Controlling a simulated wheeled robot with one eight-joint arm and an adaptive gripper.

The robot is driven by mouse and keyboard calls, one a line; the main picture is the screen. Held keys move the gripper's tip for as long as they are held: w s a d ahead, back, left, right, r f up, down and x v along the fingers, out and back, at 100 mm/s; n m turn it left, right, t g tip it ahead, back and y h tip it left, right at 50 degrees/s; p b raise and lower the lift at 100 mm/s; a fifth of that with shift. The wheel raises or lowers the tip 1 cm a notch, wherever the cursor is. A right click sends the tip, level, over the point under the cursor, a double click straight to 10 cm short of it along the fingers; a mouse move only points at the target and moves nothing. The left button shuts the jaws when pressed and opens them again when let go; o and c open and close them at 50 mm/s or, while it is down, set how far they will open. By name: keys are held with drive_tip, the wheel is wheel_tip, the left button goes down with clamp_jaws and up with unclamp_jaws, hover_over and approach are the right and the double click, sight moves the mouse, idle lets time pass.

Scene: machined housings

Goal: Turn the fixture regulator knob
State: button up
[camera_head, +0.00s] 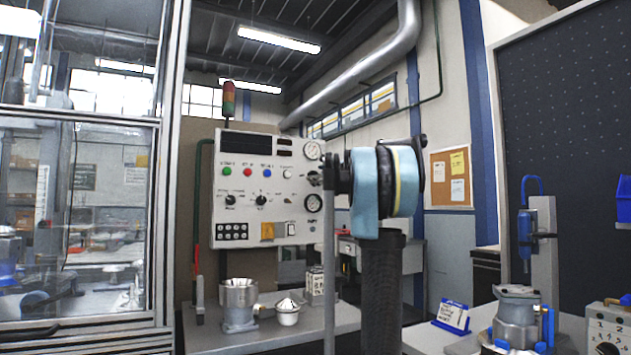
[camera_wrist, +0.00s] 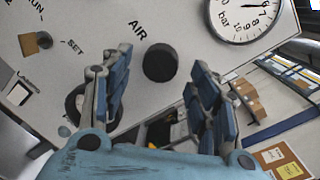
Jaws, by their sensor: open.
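A black round knob (camera_wrist: 160,62) stands out from the pale panel next to the word AIR in the wrist view. No label naming it as the fixture regulator is readable. My gripper (camera_wrist: 157,68) is open and empty, its two blue-padded fingers reaching toward the panel on either side of the knob's image. I see no contact, and the remaining gap is unclear. In the head view the control panel (camera_head: 222,187) is upright, and my gripper and wrist cover its right edge. I cannot make out this knob there.
A pressure gauge (camera_wrist: 243,14) marked bar sits above right of the knob. A yellow-brown switch (camera_wrist: 37,42) by SET and a black rounded part (camera_wrist: 80,103) behind my left finger are nearby. A grey bench (camera_head: 275,335) with a metal housing (camera_head: 239,312) lies below the panel.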

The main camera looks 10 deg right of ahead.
drive_tip(key=shift+x, duration=1.1)
drive_tip(key=shift+c, duration=0.2)
drive_tip(key=c, duration=1)
drive_tip(key=shift+n, duration=0.5)
drive_tip(key=o, duration=1)
drive_tip(key=shift+o, duration=0.2)
drive_tip(key=shift+s, duration=0.1)
